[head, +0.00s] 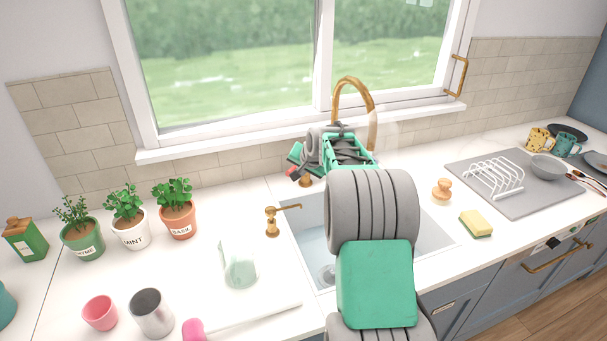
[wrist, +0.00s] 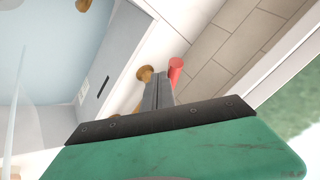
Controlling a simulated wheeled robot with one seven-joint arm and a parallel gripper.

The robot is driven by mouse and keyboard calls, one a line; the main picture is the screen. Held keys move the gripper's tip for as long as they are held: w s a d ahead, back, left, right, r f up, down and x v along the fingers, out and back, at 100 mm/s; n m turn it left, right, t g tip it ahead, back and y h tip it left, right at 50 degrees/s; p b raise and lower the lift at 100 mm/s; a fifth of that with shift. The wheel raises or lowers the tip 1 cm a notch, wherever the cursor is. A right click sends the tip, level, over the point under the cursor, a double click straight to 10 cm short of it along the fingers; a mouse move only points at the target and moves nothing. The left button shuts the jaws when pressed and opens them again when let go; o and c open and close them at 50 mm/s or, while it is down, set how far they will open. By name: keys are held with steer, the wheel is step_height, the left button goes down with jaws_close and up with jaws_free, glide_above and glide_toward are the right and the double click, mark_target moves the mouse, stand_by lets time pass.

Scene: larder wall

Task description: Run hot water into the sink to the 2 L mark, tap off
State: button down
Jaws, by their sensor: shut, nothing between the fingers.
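The sink (head: 432,236) is set in the white counter under the window, partly hidden by my arm. Its gold tap (head: 352,84) arches up behind my wrist, and a faint pale haze hangs beside the spout. My gripper (head: 297,170) is behind the sink near the tap's base, small and partly hidden in the head view. In the wrist view my gripper (wrist: 160,84) is shut and empty, its tips close to a red lever (wrist: 176,69) and a gold knob (wrist: 145,74); contact is unclear. A marked panel (wrist: 104,88) shows on the sink wall. The water level is unclear.
Potted herbs (head: 177,212) stand further left. A sponge (head: 476,224) and a dish rack (head: 493,178) are on the right. The window is close behind the tap.

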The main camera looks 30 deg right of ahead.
steer(key=shift+m+h, duration=0.6)
steer(key=shift+m, duration=0.3)
steer(key=shift+w+a+b, duration=0.95)
steer(key=shift+w+a, duration=0.6)
steer(key=shift+w, duration=0.3)
steer(key=shift+f, duration=0.1)
steer(key=s+a+f+b+v, duration=0.1)
steer(key=b+v, duration=0.3)
steer(key=v, duration=0.7)
steer(key=shift+s+a, duration=0.2)
steer(key=shift+s, duration=0.4)
steer(key=c, duration=2.2)
jaws_free()
steer(key=shift+f, duration=0.1)
